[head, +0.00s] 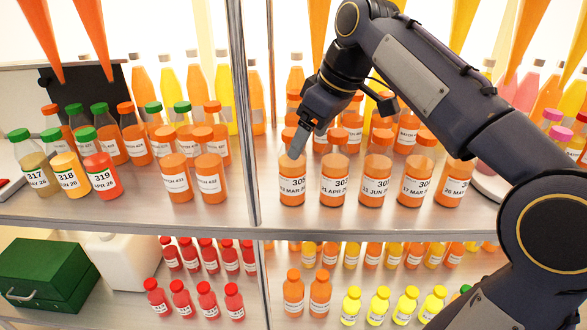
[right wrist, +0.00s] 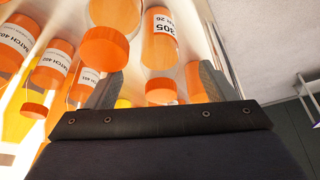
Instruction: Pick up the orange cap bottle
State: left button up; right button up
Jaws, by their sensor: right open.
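Several orange bottles with orange caps stand in a front row on the upper right shelf. The one labelled 305 (head: 292,187) is the leftmost of that row in the head view. My right gripper (head: 298,143) is at its top, partly hiding its neck and cap. In the right wrist view, bottle 305 (right wrist: 160,50) appears upside down, with its orange cap (right wrist: 160,92) between the two open fingers of my right gripper (right wrist: 158,84). I cannot tell whether the fingers touch it. My left gripper is not in view.
Bottle 302 (head: 334,182) stands close to the right, with more bottles beyond and behind. A metal upright (head: 242,110) divides the shelves on the left. Green-capped bottles such as 319 (head: 102,178) stand left of it.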

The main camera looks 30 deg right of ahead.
aim_at(292, 168)
jog(key=w+x, duration=0.1)
jog(key=x, duration=0.6)
jog(key=shift+r+p, duration=0.25)
jog(key=shift+p, duration=0.1)
jog(key=shift+s+a, duration=0.1)
jog(key=shift+a, duration=0.05)
jog(key=c, duration=1.2)
jog(key=shift+r, duration=0.1)
jog(key=shift+c, duration=0.2)
